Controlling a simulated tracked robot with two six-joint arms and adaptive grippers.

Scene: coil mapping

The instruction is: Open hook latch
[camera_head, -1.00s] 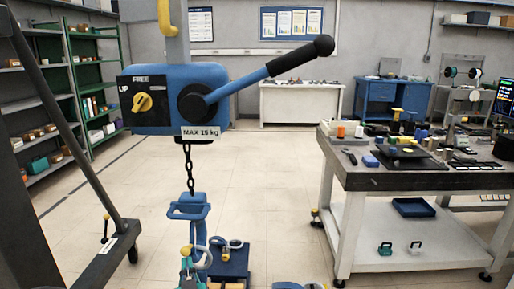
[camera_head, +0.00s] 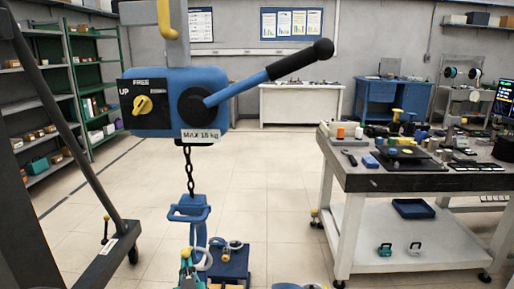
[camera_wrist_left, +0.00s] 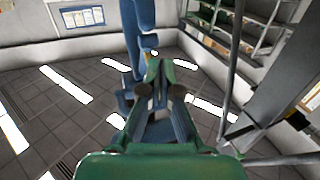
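The blue chain hoist (camera_head: 160,110) hangs with its black-gripped lever (camera_head: 290,64) pointing up to the right. Its chain (camera_head: 188,170) carries a blue hook block (camera_head: 188,213) low in the head view. A yellow knob (camera_head: 186,252) and a pale curved part (camera_head: 203,259) show below it; I cannot tell which is the latch. In the left wrist view, my green left gripper (camera_wrist_left: 160,70) points toward the blue hook block (camera_wrist_left: 131,45), its fingertips close together. Whether they touch or hold something is unclear. My right gripper is not in view.
A workbench (camera_head: 380,182) with tools and small parts stands at right. Parts lie on a dark blue box (camera_head: 232,268) beside the hook. Green shelves (camera_head: 75,95) stand at left. The floor (camera_head: 255,190) between the hook and the workbench is clear.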

